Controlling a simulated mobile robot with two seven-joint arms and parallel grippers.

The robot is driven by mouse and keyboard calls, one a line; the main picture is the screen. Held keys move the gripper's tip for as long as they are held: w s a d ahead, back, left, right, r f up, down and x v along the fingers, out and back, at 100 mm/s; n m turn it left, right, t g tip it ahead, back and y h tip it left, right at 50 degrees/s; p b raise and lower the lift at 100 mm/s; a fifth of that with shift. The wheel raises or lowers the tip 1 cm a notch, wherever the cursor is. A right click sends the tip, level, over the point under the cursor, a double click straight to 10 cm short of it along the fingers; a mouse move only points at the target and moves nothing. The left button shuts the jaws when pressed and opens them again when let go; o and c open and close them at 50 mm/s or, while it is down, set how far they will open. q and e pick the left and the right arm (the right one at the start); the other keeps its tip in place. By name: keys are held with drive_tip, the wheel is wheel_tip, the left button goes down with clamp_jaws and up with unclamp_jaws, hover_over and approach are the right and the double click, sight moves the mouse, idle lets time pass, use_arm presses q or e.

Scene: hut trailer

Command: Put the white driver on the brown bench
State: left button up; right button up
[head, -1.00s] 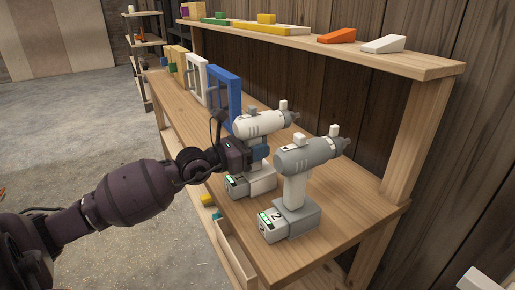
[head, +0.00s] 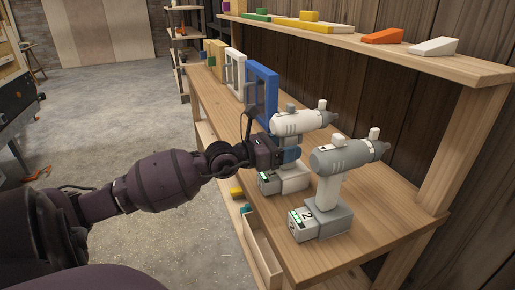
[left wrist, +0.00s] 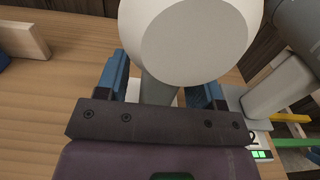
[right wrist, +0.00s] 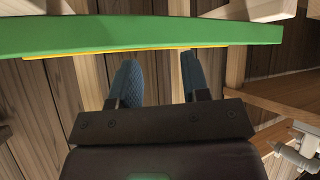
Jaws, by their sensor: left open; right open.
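The white driver (head: 300,122) stands upright on a light brown wooden bench (head: 385,210). My left gripper (head: 287,155) is at its handle. In the left wrist view the open blue-padded fingers (left wrist: 163,80) are on either side of the handle, below the round white end of the driver (left wrist: 190,40). Whether the pads touch the handle I cannot tell. A grey driver (head: 345,155) with a "2" on its base stands just to the right and nearer. My right gripper (right wrist: 155,80) is open, with no object clearly between its fingers; it shows only in the right wrist view.
A blue frame (head: 262,92) and a white frame (head: 234,70) stand farther along the bench. A shelf (head: 475,70) with coloured blocks and wedges runs above it. A green bar (right wrist: 150,35) is close to my right fingers. Open concrete floor (head: 110,120) lies left.

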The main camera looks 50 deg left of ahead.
use_arm(q)
drive_tip(key=shift+v, duration=5.2)
drive_tip(key=s+f+n+g+y, duration=0.1)
drive_tip(key=s+f+n+y, duration=0.4)
drive_tip(key=f+n, duration=0.6)
drive_tip(key=s+f+n+g+y, duration=0.1)
drive_tip(key=s+f+n+y, duration=0.4)
drive_tip(key=f+n, duration=0.65)
drive_tip(key=s+d+f+n+g+h, duration=0.1)
drive_tip(key=s+d+f+n, duration=0.3)
drive_tip(key=d+n, duration=0.4)
drive_tip(key=s+d+f+n+g+h, duration=0.2)
drive_tip(key=s+d+f+n, duration=0.3)
drive_tip(key=d+n, duration=0.3)
drive_tip(key=shift+f+g, duration=0.35)
drive_tip(key=shift+g, duration=0.25)
drive_tip(key=shift+n, duration=0.25)
